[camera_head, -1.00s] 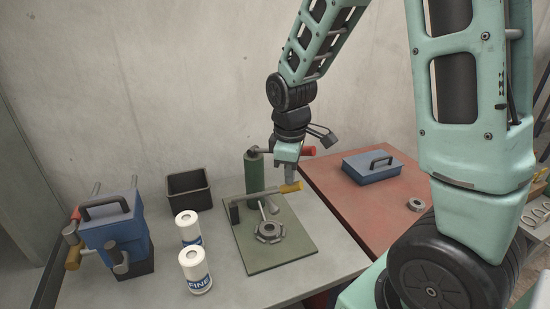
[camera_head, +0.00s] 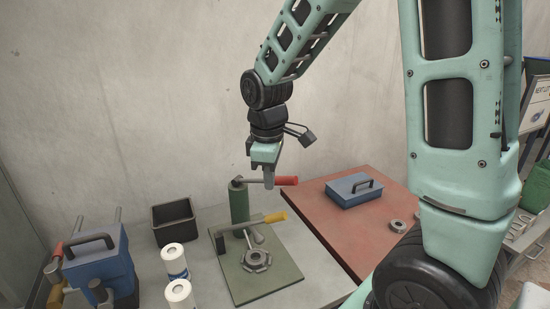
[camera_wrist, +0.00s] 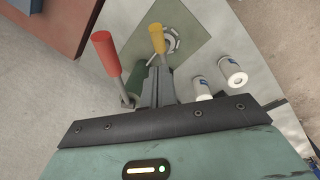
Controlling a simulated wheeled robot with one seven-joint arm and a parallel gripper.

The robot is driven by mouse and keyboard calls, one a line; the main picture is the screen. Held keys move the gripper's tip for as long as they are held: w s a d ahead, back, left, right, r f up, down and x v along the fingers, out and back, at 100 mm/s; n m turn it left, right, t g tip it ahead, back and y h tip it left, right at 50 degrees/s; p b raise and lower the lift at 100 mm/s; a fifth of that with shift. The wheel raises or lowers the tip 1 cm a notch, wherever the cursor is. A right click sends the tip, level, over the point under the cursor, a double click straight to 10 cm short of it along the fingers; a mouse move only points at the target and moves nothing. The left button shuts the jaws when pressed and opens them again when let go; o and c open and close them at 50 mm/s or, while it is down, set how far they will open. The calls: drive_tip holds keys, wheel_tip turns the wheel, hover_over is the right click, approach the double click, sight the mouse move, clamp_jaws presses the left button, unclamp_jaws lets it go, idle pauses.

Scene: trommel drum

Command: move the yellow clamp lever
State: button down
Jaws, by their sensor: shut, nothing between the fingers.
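The yellow-handled clamp lever (camera_head: 276,217) is a grey bar with a yellow grip. It lies about level across the olive base plate (camera_head: 262,288), its grip end toward the right. A red-handled lever (camera_head: 285,181) sticks out to the right from the top of a green post (camera_head: 239,203) behind it. My gripper (camera_head: 268,186) is shut and empty, pointing down above the yellow grip and apart from it. In the wrist view the yellow grip (camera_wrist: 157,38) shows beyond my fingertips (camera_wrist: 158,72), and the red grip (camera_wrist: 104,52) is to their left.
A toothed metal part (camera_head: 256,260) sits on the plate. Two white canisters (camera_head: 175,262) stand left of it. A black bin (camera_head: 173,223) is behind, and a blue case (camera_head: 100,258) is far left. A blue box (camera_head: 353,190) and a ring (camera_head: 396,225) lie on the red surface (camera_head: 345,232).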

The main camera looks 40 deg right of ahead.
wheel_tip(320, 180, up, 5)
drive_tip(key=s, duration=0.1)
drive_tip(key=g+h+p, duration=0.4)
drive_tip(key=p, duration=0.2)
approach(272, 215)
drive_tip(key=shift+m, duration=0.4)
drive_tip(key=p+x, duration=0.6)
drive_tip(key=x, duration=0.1)
drive_tip(key=shift+s+d+r, duration=0.1)
